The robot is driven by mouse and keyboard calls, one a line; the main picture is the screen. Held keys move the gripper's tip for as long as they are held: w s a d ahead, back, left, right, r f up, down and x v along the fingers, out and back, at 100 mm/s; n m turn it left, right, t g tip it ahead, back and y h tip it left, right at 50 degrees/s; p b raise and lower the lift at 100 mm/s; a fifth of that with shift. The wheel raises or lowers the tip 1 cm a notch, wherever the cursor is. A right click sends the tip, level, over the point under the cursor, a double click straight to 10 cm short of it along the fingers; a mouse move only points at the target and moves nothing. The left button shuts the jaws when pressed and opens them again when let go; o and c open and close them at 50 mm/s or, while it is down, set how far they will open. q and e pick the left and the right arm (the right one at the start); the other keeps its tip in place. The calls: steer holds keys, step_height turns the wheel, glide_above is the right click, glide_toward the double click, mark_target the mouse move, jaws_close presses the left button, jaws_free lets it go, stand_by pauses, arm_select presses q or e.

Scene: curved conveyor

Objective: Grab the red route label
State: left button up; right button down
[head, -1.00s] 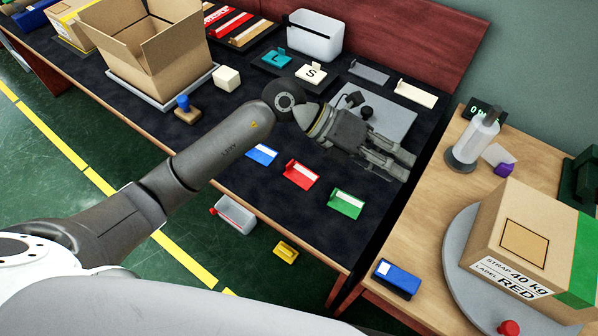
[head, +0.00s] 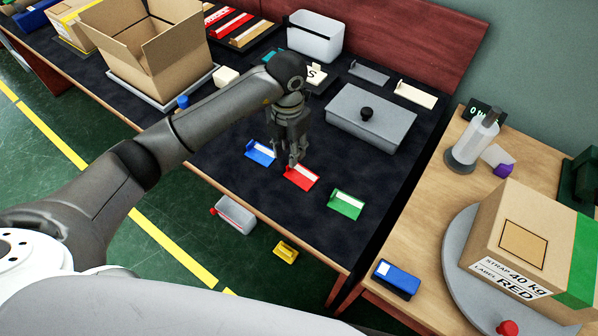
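The red route label (head: 302,178) lies on the dark table mat, between the blue label (head: 261,152) on its left and the green label (head: 346,203) on its right. My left gripper (head: 292,162) points down just behind the red label, its fingertips close to the label's upper left edge. Whether the fingers touch the label, and how far apart they are, I cannot tell. My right gripper is not in view.
A grey lidded box (head: 372,118) stands behind and right of the labels. An open carton (head: 160,50) is at the back left. The carton (head: 520,240) on the right turntable reads "LABEL RED". The mat in front of the labels is clear.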

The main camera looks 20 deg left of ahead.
mark_target(301, 174)
arm_select(q)
step_height(301, 174, down, 6)
steer(key=shift+a+r+p, duration=0.15)
steer(key=shift+p, duration=0.4)
jaws_close()
